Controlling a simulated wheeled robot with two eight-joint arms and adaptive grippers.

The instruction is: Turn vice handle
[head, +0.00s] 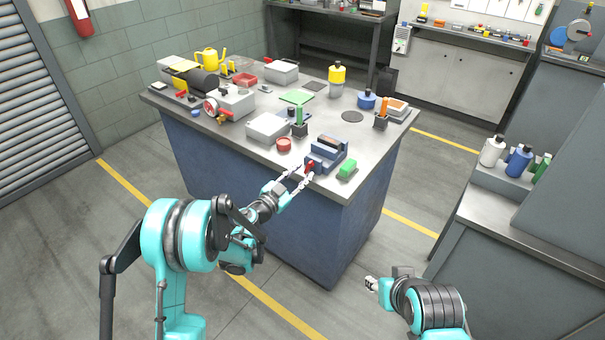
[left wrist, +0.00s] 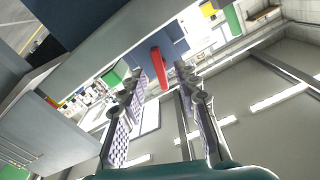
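The vice (head: 328,152) is blue-grey and stands at the near edge of the workbench, with its red handle (head: 310,166) towards me. My left gripper (head: 303,175) reaches up to the handle from the near left. Its fingers are open, one on each side of the handle. In the left wrist view, the red handle (left wrist: 159,68) shows upright between the open fingertips, with a gap on both sides, in front of the blue vice body (left wrist: 176,48). My right gripper (head: 371,284) is low over the floor, away from the bench; its fingers are too small to read.
A grey box (head: 268,127) and black holders with tools stand behind. A grey cabinet (head: 535,236) with bottles is at the right. Floor between is clear.

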